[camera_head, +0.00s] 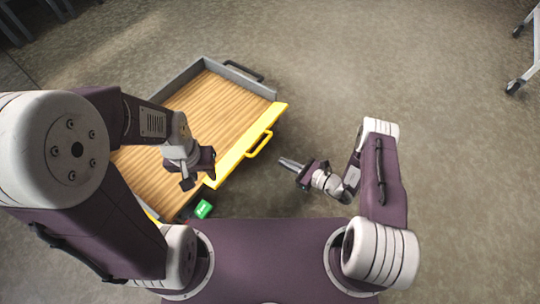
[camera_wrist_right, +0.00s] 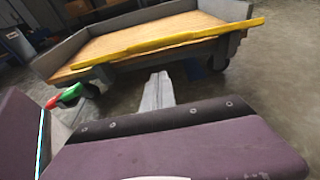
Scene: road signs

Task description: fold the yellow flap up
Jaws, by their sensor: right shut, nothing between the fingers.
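The yellow flap (camera_head: 238,153) runs along the right side of a wood-floored cart bed (camera_head: 212,105), with a yellow handle (camera_head: 259,146) on its outer side. In the right wrist view the flap (camera_wrist_right: 165,42) shows as a thin, nearly edge-on strip beside the bed, so it looks laid outward and not upright. My right gripper (camera_head: 283,162) is shut and empty, pointing at the flap from the right, apart from it. Its fingers (camera_wrist_right: 157,84) show below the flap in the wrist view. My left gripper (camera_head: 187,182) hangs over the bed near the flap's near end; its finger opening is unclear.
Grey walls (camera_head: 184,76) edge the bed, with a black handle (camera_head: 244,71) at the far end. A green block-like part (camera_head: 203,208) is near the cart's near corner; a red part (camera_wrist_right: 52,102) is beside it in the wrist view.

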